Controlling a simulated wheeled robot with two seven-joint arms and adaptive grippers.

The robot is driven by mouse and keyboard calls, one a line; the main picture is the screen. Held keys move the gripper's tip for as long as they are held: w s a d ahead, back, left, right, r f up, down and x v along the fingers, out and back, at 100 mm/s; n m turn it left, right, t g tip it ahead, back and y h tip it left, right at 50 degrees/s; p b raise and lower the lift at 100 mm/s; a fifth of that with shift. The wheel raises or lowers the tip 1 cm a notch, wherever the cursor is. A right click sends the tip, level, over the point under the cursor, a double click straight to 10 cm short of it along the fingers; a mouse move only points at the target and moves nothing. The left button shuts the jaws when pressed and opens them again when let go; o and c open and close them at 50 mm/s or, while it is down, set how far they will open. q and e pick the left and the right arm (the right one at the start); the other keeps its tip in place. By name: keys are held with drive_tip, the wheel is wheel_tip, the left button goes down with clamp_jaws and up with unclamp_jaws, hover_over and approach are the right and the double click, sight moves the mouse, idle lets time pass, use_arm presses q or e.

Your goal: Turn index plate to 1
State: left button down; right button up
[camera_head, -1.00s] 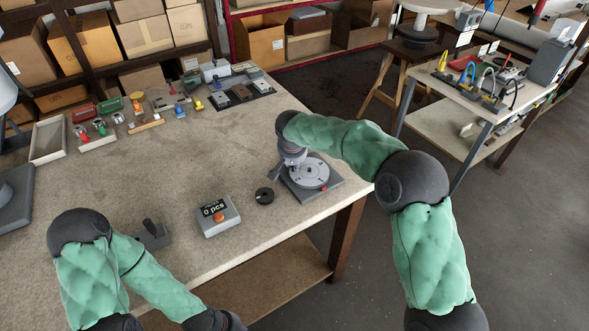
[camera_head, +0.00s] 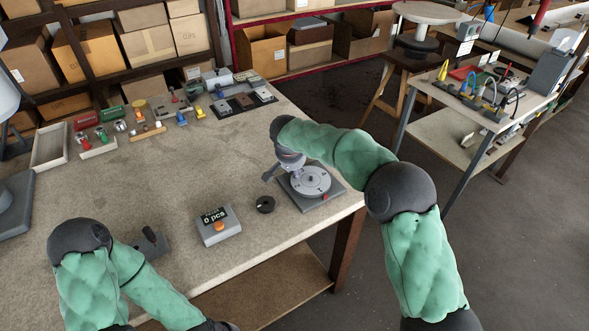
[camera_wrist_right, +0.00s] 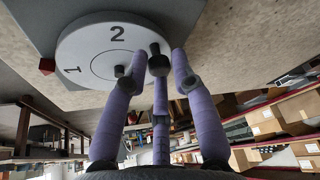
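The index plate (camera_wrist_right: 90,45) is a pale round disc on a grey base. In the right wrist view its numbers 1 and 2 show, with 2 near the top and 1 at the left beside a red marker (camera_wrist_right: 47,66) on the base. It also shows in the head view (camera_head: 312,181). My right gripper (camera_wrist_right: 160,62) has its three purple fingers around a dark knob (camera_wrist_right: 155,49) near the plate's rim. Whether they press on it I cannot tell. In the head view, the right gripper is at the plate's left side. My left gripper is out of view.
A black dial (camera_head: 265,204) and a counter box (camera_head: 218,227) reading 0 pcs with an orange button stand left of the plate. A grey device with a dark lever (camera_head: 151,240) is near my left arm. Small parts and trays line the table's back. The table middle is clear.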

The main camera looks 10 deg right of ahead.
drive_tip(key=shift+o, duration=0.6)
drive_tip(key=shift+r, duration=0.1)
drive_tip(key=v, duration=1.1)
drive_tip(key=shift+r, duration=0.35)
drive_tip(key=shift+s, duration=0.1)
